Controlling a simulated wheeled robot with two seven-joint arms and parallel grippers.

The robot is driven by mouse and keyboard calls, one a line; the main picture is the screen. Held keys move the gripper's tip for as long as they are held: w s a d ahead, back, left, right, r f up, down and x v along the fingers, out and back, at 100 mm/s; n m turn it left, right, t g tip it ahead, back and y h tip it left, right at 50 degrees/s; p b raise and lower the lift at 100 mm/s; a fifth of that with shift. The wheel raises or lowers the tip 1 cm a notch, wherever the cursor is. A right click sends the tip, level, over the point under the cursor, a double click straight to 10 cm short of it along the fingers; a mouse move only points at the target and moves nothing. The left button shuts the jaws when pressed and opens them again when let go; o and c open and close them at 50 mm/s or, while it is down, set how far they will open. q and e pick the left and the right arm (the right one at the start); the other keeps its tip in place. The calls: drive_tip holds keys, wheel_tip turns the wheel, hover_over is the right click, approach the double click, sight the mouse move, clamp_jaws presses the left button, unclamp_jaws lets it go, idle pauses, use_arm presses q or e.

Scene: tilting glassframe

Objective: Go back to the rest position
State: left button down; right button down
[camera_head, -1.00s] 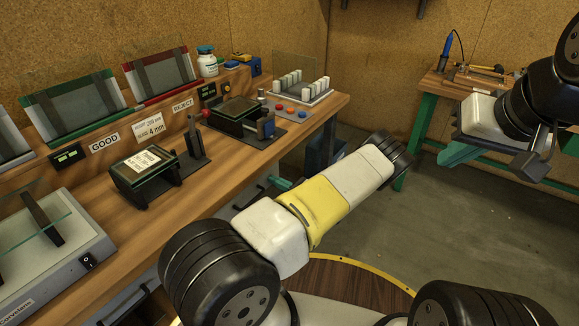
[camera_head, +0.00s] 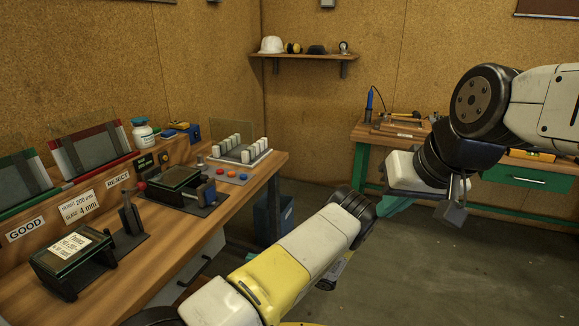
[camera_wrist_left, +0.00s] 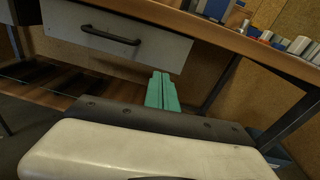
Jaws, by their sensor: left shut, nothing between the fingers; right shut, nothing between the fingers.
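My left gripper (camera_wrist_left: 162,92) shows in the left wrist view with its teal fingers together and nothing between them. It is below the bench top and in front of a drawer (camera_wrist_left: 115,32). In the head view its fingers are hidden behind my left arm's white and yellow links. My right gripper (camera_head: 397,205) is at the right in the head view, below its white wrist part. Its teal fingers are partly hidden; they are shut and empty, over the floor between the benches.
The wooden bench (camera_head: 232,192) at left carries a glass frame fixture (camera_head: 72,257), another fixture (camera_head: 180,187) and a rack with white posts (camera_head: 240,155). A green-legged bench (camera_head: 362,172) stands behind my right arm. The floor (camera_head: 430,270) between is clear.

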use_arm(q)
drive_tip(key=s+a+r+n+g+h, duration=0.1)
drive_tip(key=s+r+n+g+h, duration=0.35)
drive_tip(key=r, duration=0.75)
drive_tip(key=s+a+r+n+g+h, duration=0.1)
drive_tip(key=s+r+n+g+h, duration=0.1)
drive_tip(key=s+r+n+h, duration=0.85)
drive_tip(key=s+d+r+n+t+h, duration=0.2)
drive_tip(key=s+r+t, duration=0.2)
drive_tip(key=r, duration=0.5)
drive_tip(key=s+d+r+n+t+h, duration=0.1)
drive_tip(key=s+d+r+n+t, duration=0.1)
drive_tip(key=s+r, duration=0.5)
wheel_tip(320, 180, up, 3)
drive_tip(key=shift+s+f+n+t+h, duration=0.15)
drive_tip(key=shift+n+t+h, duration=0.3)
drive_tip(key=shift+t, duration=0.5)
